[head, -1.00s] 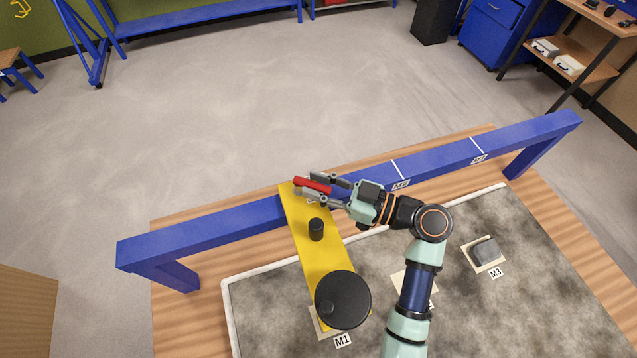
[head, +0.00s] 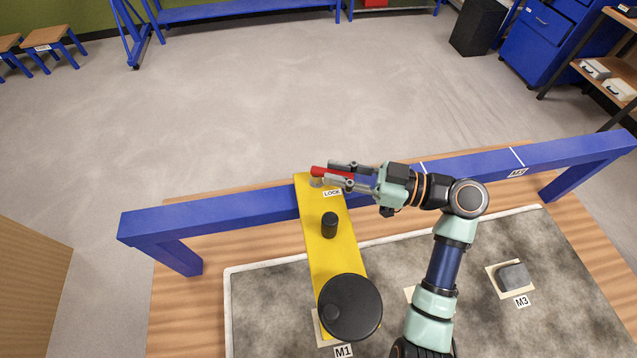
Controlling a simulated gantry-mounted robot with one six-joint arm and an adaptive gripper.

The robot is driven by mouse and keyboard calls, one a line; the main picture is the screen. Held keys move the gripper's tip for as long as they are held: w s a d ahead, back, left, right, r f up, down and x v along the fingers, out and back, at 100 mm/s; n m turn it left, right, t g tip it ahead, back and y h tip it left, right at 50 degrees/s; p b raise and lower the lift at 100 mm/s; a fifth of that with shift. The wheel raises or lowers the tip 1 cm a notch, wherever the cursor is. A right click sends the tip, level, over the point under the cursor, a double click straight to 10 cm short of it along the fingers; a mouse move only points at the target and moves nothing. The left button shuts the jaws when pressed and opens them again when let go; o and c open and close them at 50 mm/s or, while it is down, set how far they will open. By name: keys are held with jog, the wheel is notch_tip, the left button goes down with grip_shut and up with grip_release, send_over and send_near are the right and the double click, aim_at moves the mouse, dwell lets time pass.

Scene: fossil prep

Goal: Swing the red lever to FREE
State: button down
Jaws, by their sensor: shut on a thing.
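The red lever (head: 318,171) sits at the far end of the yellow arm (head: 327,254), by the blue beam. It points to the right, along the beam. A white LOCK label (head: 332,193) lies just below it on the yellow arm. I see no FREE marking. My gripper (head: 340,174) reaches in from the right and is shut on the red lever. Its fingers cover the lever's right part, and the left end shows beyond them.
The blue beam (head: 220,219) spans the table behind the work area. A black knob (head: 330,226) and a large black disc (head: 349,307) stand on the yellow arm. A grey stone (head: 514,277) lies by the M3 label at right.

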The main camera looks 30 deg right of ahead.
jog(key=c, duration=1.1)
grip_release()
jog(key=v, duration=1.2)
